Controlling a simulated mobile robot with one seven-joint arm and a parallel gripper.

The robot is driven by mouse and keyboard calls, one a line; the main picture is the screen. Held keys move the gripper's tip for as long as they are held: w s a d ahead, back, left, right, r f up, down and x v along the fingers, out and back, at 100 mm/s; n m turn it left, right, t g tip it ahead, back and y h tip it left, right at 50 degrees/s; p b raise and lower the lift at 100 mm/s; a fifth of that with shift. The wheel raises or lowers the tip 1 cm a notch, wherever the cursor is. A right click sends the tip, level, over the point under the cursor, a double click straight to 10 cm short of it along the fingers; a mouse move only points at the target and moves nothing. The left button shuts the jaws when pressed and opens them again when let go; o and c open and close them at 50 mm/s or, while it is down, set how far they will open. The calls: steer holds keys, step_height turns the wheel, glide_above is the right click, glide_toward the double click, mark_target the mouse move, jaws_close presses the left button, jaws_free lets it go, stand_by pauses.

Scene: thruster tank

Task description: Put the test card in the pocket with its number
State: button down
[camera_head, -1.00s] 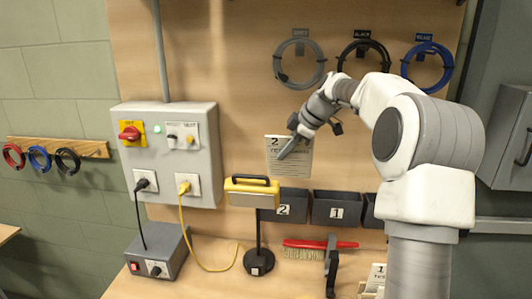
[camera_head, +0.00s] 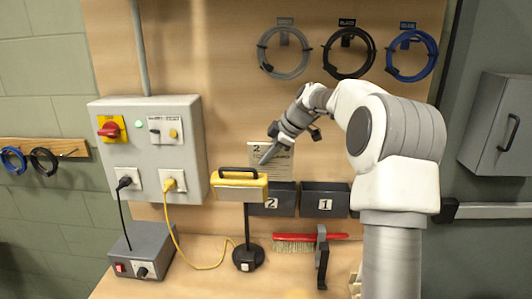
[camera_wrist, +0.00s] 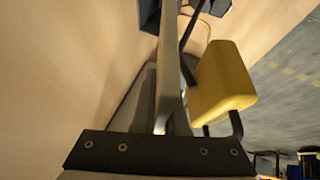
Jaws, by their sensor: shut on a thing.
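A pale test card (camera_head: 284,165) marked 2 is in my gripper (camera_head: 268,157), flat to the wooden wall panel. It hangs upright over the dark pocket labelled 2 (camera_head: 286,201), its lower edge close to the pocket's rim. I cannot tell whether the edge is inside. The pocket labelled 1 (camera_head: 325,203) is just to the right. In the wrist view my gripper's fingers (camera_wrist: 170,65) point to the top of the picture, and I cannot make out the card's print there.
A yellow box with a black handle (camera_head: 240,187) on a stand is close left of pocket 2; its yellow body (camera_wrist: 222,78) is beside my fingers in the wrist view. A red brush (camera_head: 296,238) lies below the pockets. A grey switch box (camera_head: 150,190) is at left.

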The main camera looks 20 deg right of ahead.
mark_target(270, 180)
steer(key=w+d+f+b, duration=0.1)
steer(key=w+f+b, duration=0.1)
steer(key=f, duration=0.3)
steer(key=w+f+b, duration=0.2)
steer(key=f+b, duration=0.1)
steer(key=f, duration=0.3)
steer(key=shift+d+f, duration=0.3)
steer(key=shift+d, duration=0.05)
stand_by(0.3)
steer(key=c, duration=0.9)
jaws_free()
steer(key=shift+f, duration=0.1)
steer(key=shift+o, duration=0.2)
steer(key=b+v, duration=0.1)
steer(key=v, duration=1.6)
steer(key=shift+s, duration=0.2)
